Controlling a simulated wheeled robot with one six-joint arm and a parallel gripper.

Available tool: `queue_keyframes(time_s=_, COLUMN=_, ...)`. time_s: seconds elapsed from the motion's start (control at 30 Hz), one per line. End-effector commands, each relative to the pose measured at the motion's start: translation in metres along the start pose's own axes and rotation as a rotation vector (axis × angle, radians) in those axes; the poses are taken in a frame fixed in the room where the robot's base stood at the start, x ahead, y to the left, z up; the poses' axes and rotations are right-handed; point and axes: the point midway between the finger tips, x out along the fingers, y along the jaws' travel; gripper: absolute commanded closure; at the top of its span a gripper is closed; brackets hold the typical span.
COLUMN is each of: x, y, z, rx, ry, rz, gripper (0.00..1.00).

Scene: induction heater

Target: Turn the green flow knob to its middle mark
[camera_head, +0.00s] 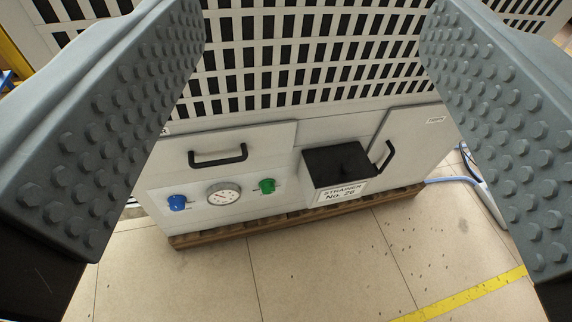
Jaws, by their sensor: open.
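The green flow knob (267,186) is on the lower front panel of a white cabinet, right of a round white dial gauge (223,194). It is small in the picture, so I cannot tell which mark it points to. A blue knob (177,203) sits left of the gauge. My gripper (318,60) is open and empty, with its two grey studded fingers wide apart at the left and right of the view. The knob lies beyond the fingers and lower in the picture, apart from both.
A drawer with a black handle (218,156) is above the knobs. A black strainer box (338,166) labelled "STRAINER No. 26" juts out right of the green knob. Another black handle (386,155) is beside it. A blue hose (455,180) lies right. The tiled floor (310,265) in front is clear.

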Motion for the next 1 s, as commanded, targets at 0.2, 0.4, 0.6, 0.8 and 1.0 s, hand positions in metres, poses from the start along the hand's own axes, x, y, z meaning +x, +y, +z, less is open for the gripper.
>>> queue_keyframes(time_s=0.2, x=0.058, y=0.000, z=0.048, rx=-0.020, ry=-0.006, rz=-0.014, gripper=0.37)
queue_keyframes(time_s=0.4, x=0.103, y=0.000, z=0.095, rx=-0.033, ry=-0.004, rz=-0.032, gripper=0.37)
queue_keyframes(time_s=0.6, x=0.142, y=-0.002, z=0.147, rx=-0.039, ry=-0.001, rz=-0.055, gripper=0.37)
queue_keyframes(time_s=0.8, x=0.173, y=-0.004, z=0.204, rx=-0.039, ry=0.002, rz=-0.080, gripper=0.37)
queue_keyframes(time_s=1.0, x=0.197, y=-0.007, z=0.265, rx=-0.031, ry=0.004, rz=-0.108, gripper=0.37)
